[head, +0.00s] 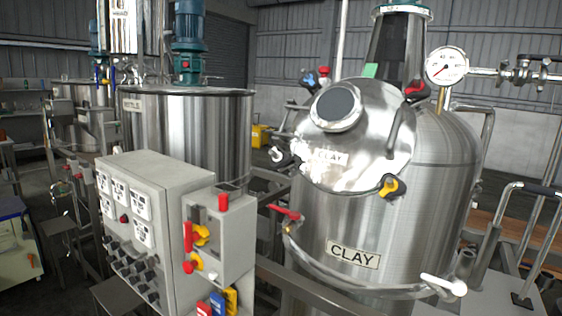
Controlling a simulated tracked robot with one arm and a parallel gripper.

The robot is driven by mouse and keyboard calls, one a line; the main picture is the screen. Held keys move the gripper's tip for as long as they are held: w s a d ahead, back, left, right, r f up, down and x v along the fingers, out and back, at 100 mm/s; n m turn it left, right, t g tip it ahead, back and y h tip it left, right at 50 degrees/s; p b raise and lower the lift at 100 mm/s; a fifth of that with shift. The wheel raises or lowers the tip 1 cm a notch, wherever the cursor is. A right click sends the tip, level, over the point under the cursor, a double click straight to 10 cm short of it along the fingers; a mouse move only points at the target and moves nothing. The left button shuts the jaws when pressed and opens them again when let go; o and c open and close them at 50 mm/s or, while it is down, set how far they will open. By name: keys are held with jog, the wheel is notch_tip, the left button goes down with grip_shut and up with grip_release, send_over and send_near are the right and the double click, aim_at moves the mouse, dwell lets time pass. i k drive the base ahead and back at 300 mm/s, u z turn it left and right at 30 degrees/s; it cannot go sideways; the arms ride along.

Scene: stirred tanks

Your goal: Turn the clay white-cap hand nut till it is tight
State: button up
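The clay tank (440,165) is a shiny steel vessel with a CLAY plate on its front and a round tilted lid (370,125) that also carries a CLAY label. The white-cap hand nut (277,155) is a small dark knob with a white cap at the lid's left edge. Whether it is tight cannot be told at this size. Other hand nuts sit around the lid rim: one with a yellow cap (390,186) at lower right, one with a red cap (415,89) at upper right, and a blue one (310,79) at upper left. My gripper is not in view.
A grey control box (165,215) with gauges, knobs and red and yellow switches stands at front left. Pipes with a red-handled valve (284,212) and a white-handled valve (443,284) run before the tank. Another steel tank (190,125) stands behind left.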

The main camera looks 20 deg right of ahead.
aim_at(286, 158)
jog(key=z, duration=0.05)
jog(key=i, duration=1)
jog(key=u, duration=0.1)
